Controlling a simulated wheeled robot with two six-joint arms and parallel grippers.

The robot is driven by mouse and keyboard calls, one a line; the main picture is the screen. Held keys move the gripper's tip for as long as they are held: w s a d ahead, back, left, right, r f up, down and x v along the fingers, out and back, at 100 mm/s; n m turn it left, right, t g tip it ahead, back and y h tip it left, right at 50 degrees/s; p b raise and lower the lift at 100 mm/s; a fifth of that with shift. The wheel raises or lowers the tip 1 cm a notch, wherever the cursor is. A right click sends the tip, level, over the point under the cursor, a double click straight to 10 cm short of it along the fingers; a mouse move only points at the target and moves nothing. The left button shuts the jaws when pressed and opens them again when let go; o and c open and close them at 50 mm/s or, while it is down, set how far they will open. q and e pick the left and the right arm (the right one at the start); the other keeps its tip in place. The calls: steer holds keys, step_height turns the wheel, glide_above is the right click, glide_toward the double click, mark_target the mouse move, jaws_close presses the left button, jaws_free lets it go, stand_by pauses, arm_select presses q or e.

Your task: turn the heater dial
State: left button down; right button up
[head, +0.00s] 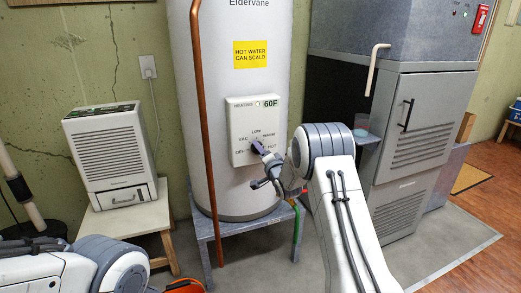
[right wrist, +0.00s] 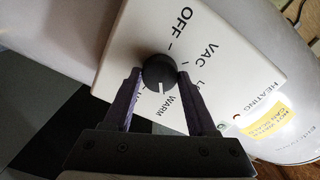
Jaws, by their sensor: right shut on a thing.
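The white water heater tank (head: 240,190) stands in the middle of the head view. Its control panel (head: 240,125) reads HEATING and 60F, with OFF, VAC, LOW, WARM and HOT around the dial. The round black dial (right wrist: 159,72) shows clearly in the right wrist view; its white mark points toward the WARM label. My right gripper (right wrist: 160,76) is shut on the dial, one purple finger on each side. In the head view the right gripper (head: 259,148) mostly hides the dial. My left arm shows at lower left; its gripper is not visible.
A copper pipe (head: 203,130) runs down the tank's front left. The tank stands on a grey metal stand (head: 240,232). A dehumidifier (head: 107,155) sits on a small wooden table (head: 125,222) at left. A grey furnace (head: 405,130) stands at right.

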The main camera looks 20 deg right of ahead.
steer(key=m+p, duration=0.2)
steer(key=m, duration=0.7)
steer(key=shift+f+p, duration=0.1)
steer(key=shift+p, duration=0.25)
stand_by(0.3)
steer(key=o, duration=1.4)
steer(key=shift+c, duration=0.2)
steer(key=shift+s, duration=0.1)
steer(key=s, duration=1)
steer(key=shift+s+d, duration=0.15)
